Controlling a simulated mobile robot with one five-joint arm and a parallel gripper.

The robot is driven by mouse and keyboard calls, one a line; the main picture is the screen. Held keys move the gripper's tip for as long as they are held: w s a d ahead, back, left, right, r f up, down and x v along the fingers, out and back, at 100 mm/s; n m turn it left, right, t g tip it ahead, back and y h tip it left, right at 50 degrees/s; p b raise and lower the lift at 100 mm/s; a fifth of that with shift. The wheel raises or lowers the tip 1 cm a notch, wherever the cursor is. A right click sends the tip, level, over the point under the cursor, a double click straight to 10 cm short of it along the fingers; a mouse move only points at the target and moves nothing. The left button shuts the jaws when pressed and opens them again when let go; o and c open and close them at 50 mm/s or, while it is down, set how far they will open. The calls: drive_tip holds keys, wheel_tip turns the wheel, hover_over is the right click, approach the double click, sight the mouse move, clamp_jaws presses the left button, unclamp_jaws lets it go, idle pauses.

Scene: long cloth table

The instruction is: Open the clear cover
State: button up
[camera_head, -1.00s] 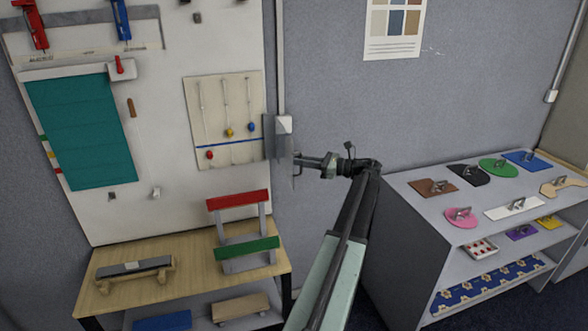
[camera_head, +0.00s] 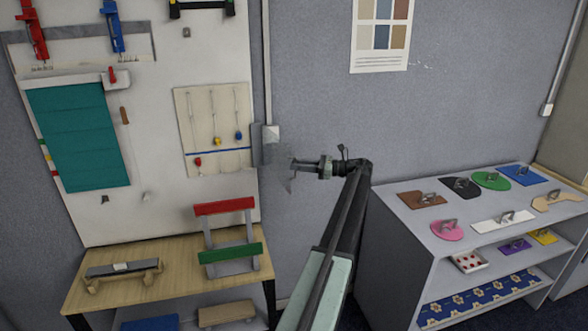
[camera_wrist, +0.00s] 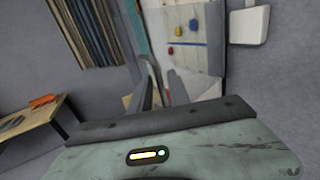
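A small white wall box (camera_head: 271,137) is on the grey wall, just right of the pegboard; it also shows at the upper right of the wrist view (camera_wrist: 249,25). A greyish panel (camera_head: 257,147), which may be the clear cover, stands at the box's left side in the head view. I cannot tell for sure whether it is swung open. My gripper (camera_head: 292,174) is right of and a little below the box, apart from it.
A bead board (camera_head: 212,132) hangs left of the box. A wooden table (camera_head: 165,270) with a red and green stand (camera_head: 228,230) is below. A grey shelf (camera_head: 400,235) with coloured plates stands at the right. The wall between is bare.

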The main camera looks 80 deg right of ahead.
drive_tip(key=s, duration=0.7)
drive_tip(key=shift+s+d, duration=0.15)
drive_tip(key=shift+d, duration=0.1)
